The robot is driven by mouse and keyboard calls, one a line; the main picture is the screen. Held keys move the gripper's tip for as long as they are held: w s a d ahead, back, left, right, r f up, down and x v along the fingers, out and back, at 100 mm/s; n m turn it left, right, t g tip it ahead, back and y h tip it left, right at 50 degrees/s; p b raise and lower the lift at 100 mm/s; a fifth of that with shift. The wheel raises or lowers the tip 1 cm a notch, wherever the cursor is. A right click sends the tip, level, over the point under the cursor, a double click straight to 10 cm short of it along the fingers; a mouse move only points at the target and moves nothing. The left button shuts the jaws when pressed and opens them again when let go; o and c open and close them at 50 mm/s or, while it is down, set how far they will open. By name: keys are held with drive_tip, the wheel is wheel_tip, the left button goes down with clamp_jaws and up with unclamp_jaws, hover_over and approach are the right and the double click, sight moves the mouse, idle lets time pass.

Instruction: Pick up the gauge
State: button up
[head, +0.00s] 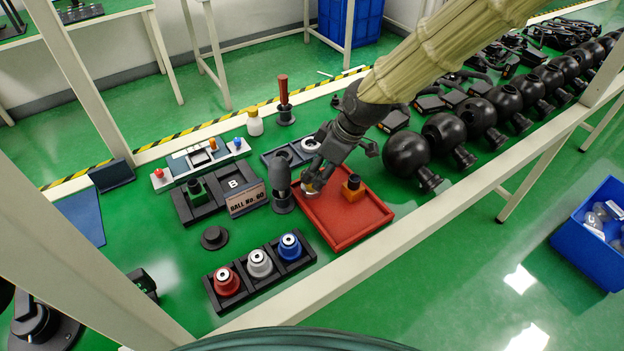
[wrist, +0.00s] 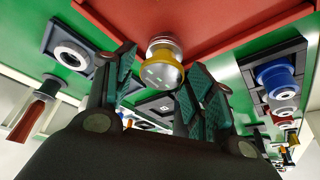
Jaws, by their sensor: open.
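A small round object with a yellow ring and a clear or silvery face, which looks like the gauge (head: 312,188), is at the left side of the red tray (head: 345,236). In the wrist view the gauge (wrist: 163,70) shows between and just beyond my fingertips, at the tray's edge. My gripper (head: 311,178) points down over the tray's left side and is open, with a finger on either side of the gauge in the wrist view (wrist: 160,75). I cannot tell whether a finger touches it. The fingers partly hide the gauge in the head view.
A dark grey cylinder (head: 281,188) stands close to the left. A rack (head: 261,271) of red, white and blue pieces is in front. Black spheres (head: 407,155) line the right. The tray's front is clear.

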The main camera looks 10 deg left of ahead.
drive_tip(key=shift+s+a+f, duration=0.2)
drive_tip(key=shift+s+a, duration=0.05)
drive_tip(key=x, duration=0.4)
drive_tip(key=shift+w+r, duration=0.1)
drive_tip(key=shift+w, duration=0.05)
drive_tip(key=shift+r, duration=0.1)
drive_tip(key=c, duration=0.7)
